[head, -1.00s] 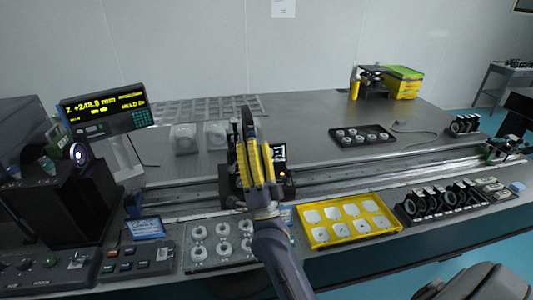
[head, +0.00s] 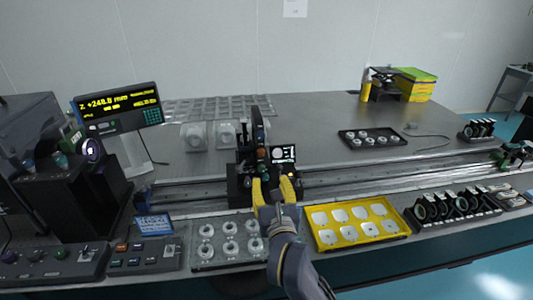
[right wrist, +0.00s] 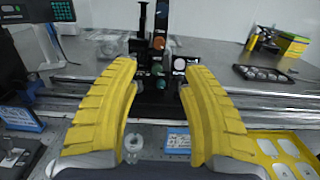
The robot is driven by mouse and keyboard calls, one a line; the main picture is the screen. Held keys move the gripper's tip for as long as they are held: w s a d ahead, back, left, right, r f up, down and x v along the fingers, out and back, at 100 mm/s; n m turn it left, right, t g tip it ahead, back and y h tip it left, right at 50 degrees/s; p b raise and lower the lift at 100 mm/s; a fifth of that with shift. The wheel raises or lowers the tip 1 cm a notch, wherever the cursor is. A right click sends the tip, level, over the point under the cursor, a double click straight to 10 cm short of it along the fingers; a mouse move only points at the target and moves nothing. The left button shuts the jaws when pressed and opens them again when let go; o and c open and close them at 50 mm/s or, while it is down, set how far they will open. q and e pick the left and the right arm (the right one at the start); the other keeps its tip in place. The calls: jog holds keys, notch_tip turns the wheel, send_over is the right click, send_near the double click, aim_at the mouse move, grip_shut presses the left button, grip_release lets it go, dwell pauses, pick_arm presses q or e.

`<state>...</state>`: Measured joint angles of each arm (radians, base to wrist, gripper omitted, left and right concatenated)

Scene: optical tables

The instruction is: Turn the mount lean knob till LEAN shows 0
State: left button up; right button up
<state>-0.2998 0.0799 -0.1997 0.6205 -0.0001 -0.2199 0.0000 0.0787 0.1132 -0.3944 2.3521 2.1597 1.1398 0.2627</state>
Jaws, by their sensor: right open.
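A black mount (head: 258,139) stands upright on the rail in the middle of the bench. Its column carries an orange-brown knob (right wrist: 157,43) and teal knobs (right wrist: 158,68) below it; which one is the lean knob I cannot tell. My right gripper (head: 273,188) is open and empty in front of the mount. In the right wrist view its yellow fingers (right wrist: 159,70) frame the column from both sides, with no visible contact. My left gripper is out of view.
A readout (head: 117,108) at back left shows Z +248.8 mm. Black lens holders (head: 440,207) stand at right.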

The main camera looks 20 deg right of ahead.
aim_at(262, 154)
jog(key=shift+m, duration=0.3)
jog(key=w+d, duration=0.1)
jog(key=w, duration=1)
jog(key=w+d, duration=0.1)
jog(key=w, duration=0.5)
jog(key=shift+w+d+f, duration=0.15)
jog(key=shift+d+f, duration=0.15)
jog(key=shift+f, duration=0.05)
jog(key=shift+c, duration=0.6)
grip_shut()
